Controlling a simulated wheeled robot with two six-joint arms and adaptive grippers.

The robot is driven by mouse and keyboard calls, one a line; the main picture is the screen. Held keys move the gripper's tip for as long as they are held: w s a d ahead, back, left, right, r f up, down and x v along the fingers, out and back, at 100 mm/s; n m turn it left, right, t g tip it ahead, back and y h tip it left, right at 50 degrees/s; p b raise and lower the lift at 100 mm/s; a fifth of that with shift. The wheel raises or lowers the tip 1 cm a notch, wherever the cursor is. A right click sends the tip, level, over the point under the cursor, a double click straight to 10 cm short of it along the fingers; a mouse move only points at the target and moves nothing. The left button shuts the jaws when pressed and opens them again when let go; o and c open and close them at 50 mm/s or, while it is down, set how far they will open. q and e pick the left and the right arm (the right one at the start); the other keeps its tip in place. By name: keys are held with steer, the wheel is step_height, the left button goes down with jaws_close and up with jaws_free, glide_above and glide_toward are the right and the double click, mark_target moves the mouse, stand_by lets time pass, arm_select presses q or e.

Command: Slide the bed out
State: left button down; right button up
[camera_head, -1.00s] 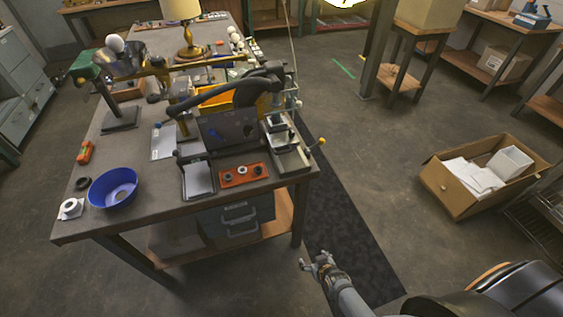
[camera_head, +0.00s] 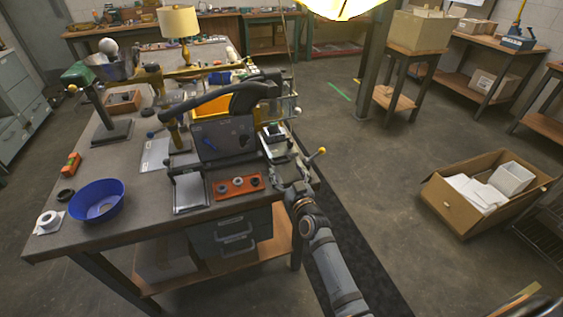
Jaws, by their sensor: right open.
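The bed, which I take to be the pale metal slide (camera_head: 278,156) at the right side of the bench press (camera_head: 225,135), carries a small dark fixture. A thin lever with a yellow knob (camera_head: 321,150) sticks out near its front right. My right gripper (camera_head: 288,182) is open and empty at the table's front right edge, just in front of the bed and left of the lever. Whether its fingers touch the bed or lever I cannot tell. The forearm hides part of the table corner. My left gripper is out of view.
The worktable (camera_head: 120,225) also holds an orange tray of rings (camera_head: 236,187), a blue bowl (camera_head: 97,203), a white roll (camera_head: 47,222) and a lamp (camera_head: 178,25). A cardboard box (camera_head: 470,200) stands on the floor at right.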

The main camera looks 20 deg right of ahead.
mark_target(281, 162)
steer(key=w, duration=0.5)
steer(key=shift+a, duration=0.1)
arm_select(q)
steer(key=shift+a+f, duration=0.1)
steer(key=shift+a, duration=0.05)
